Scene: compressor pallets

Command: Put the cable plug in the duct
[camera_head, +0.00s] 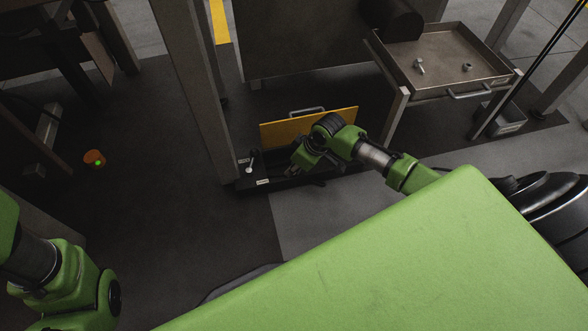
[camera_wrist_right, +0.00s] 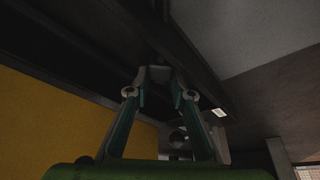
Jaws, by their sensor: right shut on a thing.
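My right gripper (camera_head: 300,163) reaches down beside the yellow panel (camera_head: 285,131), low over the dark base rail. In the right wrist view, the right gripper (camera_wrist_right: 160,80) has its fingertips closed about a small grey piece (camera_wrist_right: 158,74), which appears to be the cable plug. This piece is up against or very near a long dark channel (camera_wrist_right: 178,45), which may be the duct. The dim light hides whether they touch and whether the plug is inside. My left arm shows at the lower left of the head view, but its gripper is out of sight.
A metal tray (camera_head: 440,58) with small metal parts stands at the upper right. A grey post (camera_head: 192,85) rises left of the yellow panel. A small lever (camera_head: 251,161) stands near its foot. An orange beacon with a green light (camera_head: 94,159) is on the floor.

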